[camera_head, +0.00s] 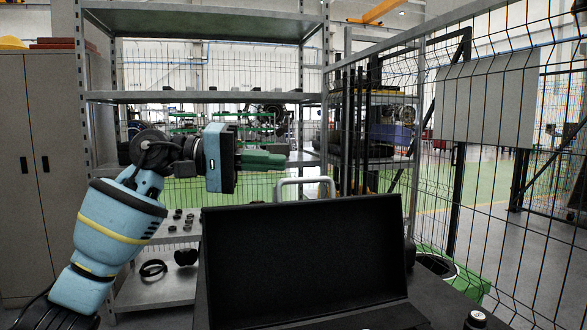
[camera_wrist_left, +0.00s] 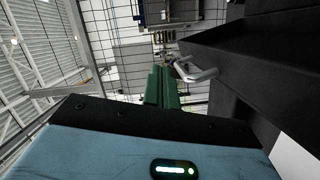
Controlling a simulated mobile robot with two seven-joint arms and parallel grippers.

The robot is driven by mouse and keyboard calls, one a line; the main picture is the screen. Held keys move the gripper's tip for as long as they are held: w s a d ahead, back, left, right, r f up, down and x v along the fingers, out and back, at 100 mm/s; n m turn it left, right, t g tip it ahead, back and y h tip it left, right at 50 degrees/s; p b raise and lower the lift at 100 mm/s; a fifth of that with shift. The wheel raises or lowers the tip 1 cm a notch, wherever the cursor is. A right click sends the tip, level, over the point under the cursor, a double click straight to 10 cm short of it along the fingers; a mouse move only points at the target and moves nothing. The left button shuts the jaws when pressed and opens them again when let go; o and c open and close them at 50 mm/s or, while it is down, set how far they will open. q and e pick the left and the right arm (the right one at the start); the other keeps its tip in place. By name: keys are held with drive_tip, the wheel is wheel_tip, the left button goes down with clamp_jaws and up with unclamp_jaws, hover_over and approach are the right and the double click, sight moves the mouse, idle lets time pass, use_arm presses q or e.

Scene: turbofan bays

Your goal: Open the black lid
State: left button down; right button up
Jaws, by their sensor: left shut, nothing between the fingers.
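The black lid (camera_head: 300,260) stands raised and steeply tilted, its broad dark inner face toward me in the head view. The black case base (camera_head: 385,318) shows below it at the bottom edge. A light metal handle (camera_head: 305,181) rises behind the lid's top edge; it also shows in the left wrist view (camera_wrist_left: 198,73), beside the dark lid (camera_wrist_left: 265,65). My left gripper (camera_head: 285,160) has green fingers, shut and empty, above the lid's top edge and left of the handle. In the wrist view its fingers (camera_wrist_left: 160,75) look apart from the handle. My right gripper is not in view.
A metal shelf rack (camera_head: 205,97) with small dark parts on its lower shelves stands behind my left arm. A wire mesh fence (camera_head: 500,200) runs along the right. A grey cabinet (camera_head: 35,170) is at far left.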

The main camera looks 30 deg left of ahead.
sight(236, 206)
use_arm(q)
drive_tip(key=v, duration=0.4)
drive_tip(key=shift+s+b, duration=0.25)
drive_tip(key=shift+b, duration=0.05)
drive_tip(key=shift+s+a, duration=0.1)
drive_tip(key=shift+a, duration=0.25)
drive_tip(key=shift+s+a+r, duration=0.15)
drive_tip(key=shift+s, duration=0.15)
